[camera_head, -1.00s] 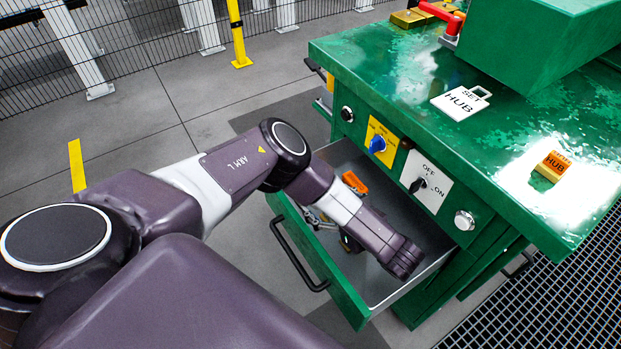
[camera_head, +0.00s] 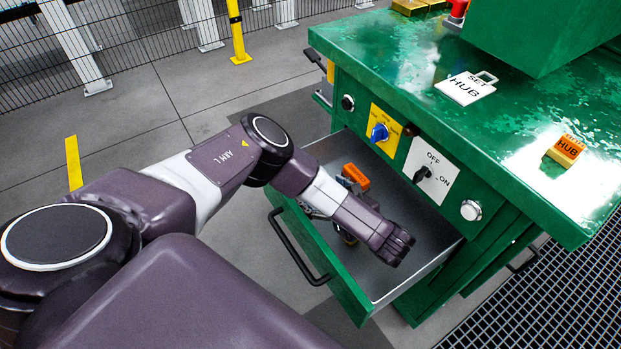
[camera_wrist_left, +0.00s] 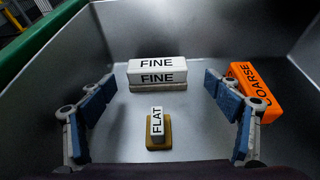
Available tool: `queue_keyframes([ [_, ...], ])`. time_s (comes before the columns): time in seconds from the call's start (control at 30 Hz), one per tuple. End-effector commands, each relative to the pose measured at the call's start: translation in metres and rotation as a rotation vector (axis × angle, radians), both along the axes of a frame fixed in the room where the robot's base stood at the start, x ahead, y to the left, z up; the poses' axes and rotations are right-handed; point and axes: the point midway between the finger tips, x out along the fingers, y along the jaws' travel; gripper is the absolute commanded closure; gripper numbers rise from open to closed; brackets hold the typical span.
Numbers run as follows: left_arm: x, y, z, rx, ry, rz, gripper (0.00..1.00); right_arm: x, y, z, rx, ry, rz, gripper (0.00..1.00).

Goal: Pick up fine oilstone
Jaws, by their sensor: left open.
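The fine oilstone is a white-topped block labelled FINE on a grey base (camera_wrist_left: 157,76), lying in the open drawer (camera_wrist_left: 200,35). In the left wrist view it lies ahead, near the middle, between the lines of my two fingers. My left gripper (camera_wrist_left: 159,88) is open and empty, its blue-padded fingers spread to either side. In the head view my left arm reaches over the drawer (camera_head: 420,262); its wrist hides the fine oilstone and most of the gripper. My right gripper is in neither view.
An orange block labelled COARSE (camera_wrist_left: 256,88) lies close by the right finger. A small FLAT block on a tan base (camera_wrist_left: 158,130) is nearer, between the fingers. Drawer walls surround them. The green bench with switches (camera_head: 390,95) stands above the drawer.

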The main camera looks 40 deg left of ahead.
Motion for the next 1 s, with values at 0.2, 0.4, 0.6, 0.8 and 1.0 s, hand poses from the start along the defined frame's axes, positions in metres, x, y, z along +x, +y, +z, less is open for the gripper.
queue_keyframes([
  [0.2, 0.004, 0.019, -0.005, 0.003, -0.002, 0.004, 0.17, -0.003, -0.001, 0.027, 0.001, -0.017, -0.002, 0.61],
  [0.4, 0.012, 0.042, -0.013, 0.002, -0.001, 0.002, 0.17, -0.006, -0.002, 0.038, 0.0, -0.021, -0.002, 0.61],
  [0.6, 0.014, 0.044, -0.014, 0.0, 0.0, 0.0, 0.17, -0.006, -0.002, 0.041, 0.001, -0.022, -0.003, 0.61],
  [0.8, 0.014, 0.044, -0.014, 0.0, 0.0, 0.001, 0.28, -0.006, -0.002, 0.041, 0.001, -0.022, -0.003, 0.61],
  [1.0, 0.014, 0.044, -0.014, 0.0, 0.0, 0.001, 0.5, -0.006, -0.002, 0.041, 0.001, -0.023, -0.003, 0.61],
])
